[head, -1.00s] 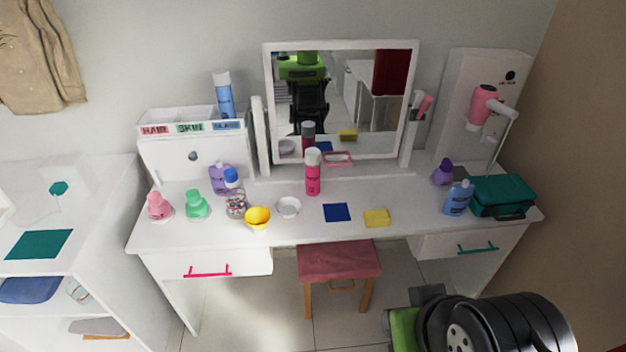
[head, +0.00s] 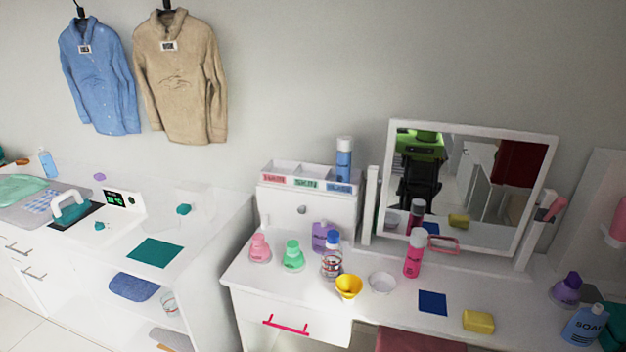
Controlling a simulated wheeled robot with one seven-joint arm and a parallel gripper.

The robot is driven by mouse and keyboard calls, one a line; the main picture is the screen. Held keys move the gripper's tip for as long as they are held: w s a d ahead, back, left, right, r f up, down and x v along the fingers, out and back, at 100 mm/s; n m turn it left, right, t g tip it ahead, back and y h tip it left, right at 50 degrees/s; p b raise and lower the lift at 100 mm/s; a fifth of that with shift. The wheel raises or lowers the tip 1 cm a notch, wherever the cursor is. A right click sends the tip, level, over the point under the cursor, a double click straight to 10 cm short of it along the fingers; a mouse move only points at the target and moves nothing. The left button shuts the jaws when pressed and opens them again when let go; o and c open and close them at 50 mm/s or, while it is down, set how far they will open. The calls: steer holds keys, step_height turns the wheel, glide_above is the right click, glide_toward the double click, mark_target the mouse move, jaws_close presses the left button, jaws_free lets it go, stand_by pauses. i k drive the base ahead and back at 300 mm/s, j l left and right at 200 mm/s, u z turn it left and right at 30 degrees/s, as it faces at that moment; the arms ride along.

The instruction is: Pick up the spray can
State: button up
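Two can-shaped containers are in the head view. A pink can with a white cap (head: 413,256) stands upright on the white vanity table, in front of the mirror's lower left part. A blue can with a white cap (head: 344,160) stands upright on top of the small white organizer, at its right end. The labels are too small to tell which one is the spray can. My gripper is not in view.
The vanity table holds a yellow bowl (head: 348,288), a white dish (head: 382,282), a blue cloth (head: 433,302), a yellow sponge (head: 478,321) and several bottles. The mirror (head: 470,190) stands behind. A white counter with an iron (head: 72,206) is at left.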

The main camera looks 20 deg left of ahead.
mark_target(413, 256)
steer(key=i+u, duration=0.4)
steer(key=i+l+u, duration=0.1)
steer(key=i+u, duration=0.25)
steer(key=i, duration=0.15)
steer(key=i+l+u, duration=0.2)
steer(key=i+u, duration=0.2)
